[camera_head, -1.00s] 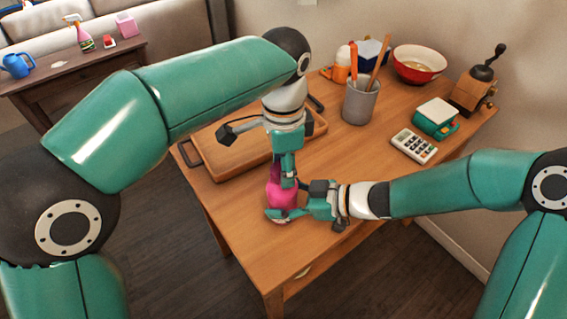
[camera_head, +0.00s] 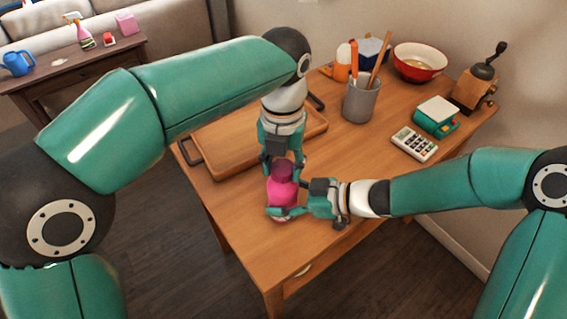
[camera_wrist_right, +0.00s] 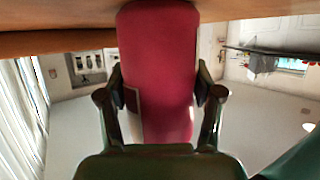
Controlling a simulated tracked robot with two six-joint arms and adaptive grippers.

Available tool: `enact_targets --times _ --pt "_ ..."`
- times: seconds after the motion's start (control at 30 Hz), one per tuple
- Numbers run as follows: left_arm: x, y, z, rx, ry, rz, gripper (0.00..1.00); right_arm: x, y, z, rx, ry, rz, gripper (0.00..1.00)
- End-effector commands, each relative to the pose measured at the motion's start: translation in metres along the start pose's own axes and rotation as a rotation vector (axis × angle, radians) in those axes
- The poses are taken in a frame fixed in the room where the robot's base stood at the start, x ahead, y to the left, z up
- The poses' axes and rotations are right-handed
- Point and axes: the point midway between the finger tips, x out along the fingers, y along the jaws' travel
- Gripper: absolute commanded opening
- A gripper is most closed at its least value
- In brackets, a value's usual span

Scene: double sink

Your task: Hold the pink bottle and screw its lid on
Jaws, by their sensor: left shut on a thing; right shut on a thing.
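The pink bottle (camera_head: 280,193) stands upright near the front edge of the wooden table. Its darker magenta lid (camera_head: 283,171) sits at its top; whether the thread is engaged cannot be told. My left gripper (camera_head: 283,165) comes from above with a finger on each side of the lid, shut on it. My right gripper (camera_head: 287,207) reaches in from the right, low down, and is shut on the bottle's body. In the right wrist view the bottle (camera_wrist_right: 158,75) fills the middle between the two fingers of my right gripper (camera_wrist_right: 160,95).
A wooden tray (camera_head: 215,160) with dark handles lies behind the bottle. A grey utensil cup (camera_head: 360,103), a calculator (camera_head: 414,145), a green scale (camera_head: 436,117), a red bowl (camera_head: 419,63) and a coffee grinder (camera_head: 475,85) stand toward the back right. The table's front right is clear.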

Motion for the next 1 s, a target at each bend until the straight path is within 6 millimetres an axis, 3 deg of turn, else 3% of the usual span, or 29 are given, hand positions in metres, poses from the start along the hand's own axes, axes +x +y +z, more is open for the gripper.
enact_targets --times 0.33,0.37,0.5,0.83,1.0 --pt "-0.001 0.0 0.002 0.056 -0.007 -0.002 0.32 0.001 -0.003 0.001 -0.004 -0.003 -0.008 0.0" --pt "-0.001 0.0 0.002 0.056 -0.008 -0.002 0.47 0.001 -0.003 0.001 -0.003 -0.003 -0.008 0.0" --pt "-0.001 -0.001 0.001 0.055 -0.006 -0.002 0.7 0.001 -0.003 0.001 -0.002 -0.003 -0.007 0.0" --pt "-0.002 -0.001 0.001 0.055 -0.003 -0.002 0.71 0.001 -0.001 0.001 0.001 -0.003 -0.003 0.0" --pt "-0.018 -0.001 0.001 0.055 -0.005 -0.003 0.71 0.0 -0.001 0.001 0.001 -0.003 -0.002 0.0"
